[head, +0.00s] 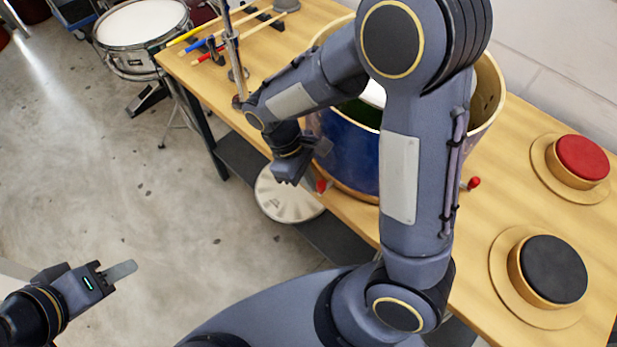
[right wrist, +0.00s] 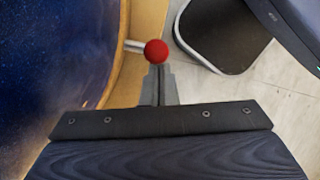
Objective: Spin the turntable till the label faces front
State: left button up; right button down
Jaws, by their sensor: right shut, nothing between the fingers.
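A blue drum (head: 345,150) stands on the workbench, partly hidden behind my right arm. A red-knobbed handle (head: 321,185) sticks out low at its front left, and another red knob (head: 473,183) shows on its right. The turntable under the drum is mostly hidden. No label shows in either view. My right gripper (head: 290,178) is beside the drum's front left, near the first knob. In the right wrist view its fingers (right wrist: 158,75) are shut and empty, with the red knob (right wrist: 156,51) just beyond their tips; contact is unclear. My left gripper (head: 120,271) is over the floor, away from the bench.
A red button (head: 582,157) and a black button (head: 552,269) sit on the bench at right. Drumsticks (head: 205,30) and a metal stand (head: 232,55) are at the far left end. A round pale object (head: 288,205) is below the bench's front edge. A snare drum (head: 140,25) stands behind.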

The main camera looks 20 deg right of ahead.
jog(key=s+d+n, duration=0.1)
jog(key=s, duration=0.2)
jog(key=s+d+n+t, duration=0.1)
jog(key=s+d, duration=0.1)
jog(key=s+d+n+h, duration=0.1)
jog(key=s+n, duration=0.1)
jog(key=s, duration=0.1)
jog(key=shift+s+d+p, duration=0.2)
jog(key=shift+s+p, duration=0.1)
jog(key=shift+p, duration=0.05)
jog(key=shift+s+d+n+t, duration=0.3)
jog(key=shift+s+d+n, duration=0.05)
jog(key=shift+s+n, duration=0.05)
pick_arm(q)
jog(key=shift+r, duration=0.35)
pick_arm(e)
jog(key=shift+w+a, duration=0.1)
jog(key=shift+a, duration=0.05)
